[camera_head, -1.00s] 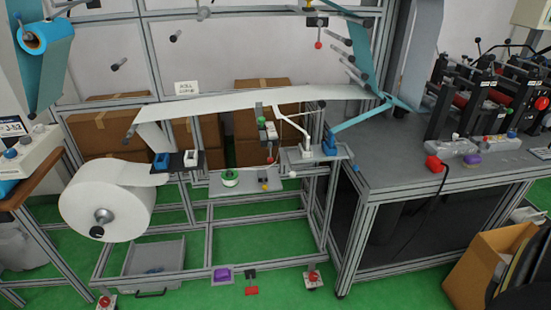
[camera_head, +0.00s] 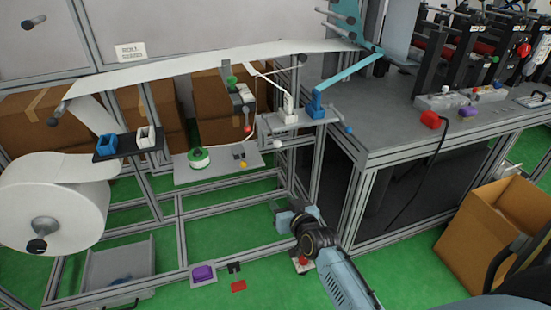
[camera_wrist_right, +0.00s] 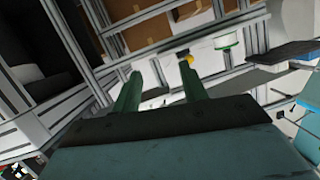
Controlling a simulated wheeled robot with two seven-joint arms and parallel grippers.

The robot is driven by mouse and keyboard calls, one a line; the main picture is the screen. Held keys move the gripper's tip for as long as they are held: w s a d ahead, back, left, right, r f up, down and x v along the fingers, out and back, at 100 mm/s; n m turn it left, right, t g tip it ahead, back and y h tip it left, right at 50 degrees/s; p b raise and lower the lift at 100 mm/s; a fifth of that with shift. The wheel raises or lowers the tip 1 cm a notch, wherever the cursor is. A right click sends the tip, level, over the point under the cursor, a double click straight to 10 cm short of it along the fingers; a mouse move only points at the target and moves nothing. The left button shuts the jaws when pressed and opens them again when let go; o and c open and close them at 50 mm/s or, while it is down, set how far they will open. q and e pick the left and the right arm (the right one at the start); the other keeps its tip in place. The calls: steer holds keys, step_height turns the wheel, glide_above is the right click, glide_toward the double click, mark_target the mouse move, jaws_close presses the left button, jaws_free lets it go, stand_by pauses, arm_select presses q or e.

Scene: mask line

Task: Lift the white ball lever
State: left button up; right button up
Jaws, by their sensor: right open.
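The white ball lever (camera_head: 277,143) shows as a small white ball just below the front of the small grey shelf (camera_head: 300,121), in the middle of the head view. My right gripper (camera_head: 284,217) is below it and apart from it, in front of the lower frame bars. In the right wrist view my right gripper (camera_wrist_right: 157,75) has its two fingers spread, with nothing between them. I cannot make out the white ball for certain in that view. My left gripper is not in view.
A red ball lever (camera_head: 248,128) and a yellow ball (camera_head: 243,164) are left of the white ball. A white-green tape roll (camera_head: 199,158) sits on the lower shelf. A white web (camera_head: 215,68) runs overhead. The grey table (camera_head: 400,130) and frame posts bound the right side.

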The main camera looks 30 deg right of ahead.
mark_target(277, 142)
steer(key=w+d+r+m+t+h+b, duration=0.1)
steer(key=d+r+t, duration=0.1)
steer(key=r, duration=0.3)
steer(key=w+d+r+t+h+b, duration=0.1)
steer(key=d+r, duration=0.1)
steer(key=r, duration=0.4)
steer(key=b+x, duration=0.3)
steer(key=x, duration=0.8)
steer(key=shift+f, duration=0.1)
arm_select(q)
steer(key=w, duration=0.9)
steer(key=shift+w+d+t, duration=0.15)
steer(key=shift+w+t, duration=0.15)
arm_select(e)
steer(key=shift+x, duration=1)
jaws_close()
